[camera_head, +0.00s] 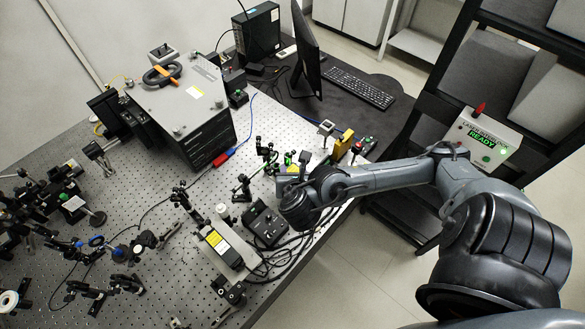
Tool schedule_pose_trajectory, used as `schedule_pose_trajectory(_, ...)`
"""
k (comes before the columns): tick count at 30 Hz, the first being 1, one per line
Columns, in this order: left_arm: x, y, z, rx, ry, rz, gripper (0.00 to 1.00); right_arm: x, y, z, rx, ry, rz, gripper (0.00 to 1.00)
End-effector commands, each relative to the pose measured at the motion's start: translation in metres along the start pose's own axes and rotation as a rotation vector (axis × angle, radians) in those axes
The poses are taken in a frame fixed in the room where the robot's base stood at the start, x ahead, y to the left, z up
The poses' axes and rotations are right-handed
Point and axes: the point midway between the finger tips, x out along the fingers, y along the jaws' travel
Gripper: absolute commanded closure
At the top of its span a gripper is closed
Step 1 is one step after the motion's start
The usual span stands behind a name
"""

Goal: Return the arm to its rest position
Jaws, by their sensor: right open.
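My right arm comes in from the right side and reaches over the right edge of the optical bench (215,185). Its right gripper (296,171) is small and dark at the end of the wrist, above the bench beside the small optics with green parts (267,153). The jaws are open, and I see nothing held in them. The wrist partly hides the gripper and the bench surface beneath. My left arm and gripper are not in view.
A black control box (265,225) and a yellow-labelled laser unit (228,245) stand close to the wrist. A monitor (307,50) and keyboard (358,87) are behind. A sign box reading READY (485,138) sits near my forearm. Open floor (365,265) lies right of the bench.

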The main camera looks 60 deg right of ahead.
Motion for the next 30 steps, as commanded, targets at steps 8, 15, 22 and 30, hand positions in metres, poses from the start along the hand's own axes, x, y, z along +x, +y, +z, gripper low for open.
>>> schedule_pose_trajectory(8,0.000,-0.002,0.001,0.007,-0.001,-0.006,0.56,0.000,0.000,0.000,0.000,0.000,0.000,0.58)
schedule_pose_trajectory(15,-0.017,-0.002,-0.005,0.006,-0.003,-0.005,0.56,-0.015,-0.010,-0.020,-0.017,0.076,-0.020,0.58)
schedule_pose_trajectory(22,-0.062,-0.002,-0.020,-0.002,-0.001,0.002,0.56,-0.085,-0.018,-0.079,0.130,0.371,-0.077,0.58)
schedule_pose_trajectory(30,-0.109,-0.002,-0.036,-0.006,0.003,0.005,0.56,-0.177,-0.016,-0.108,0.884,0.727,-0.349,0.58)
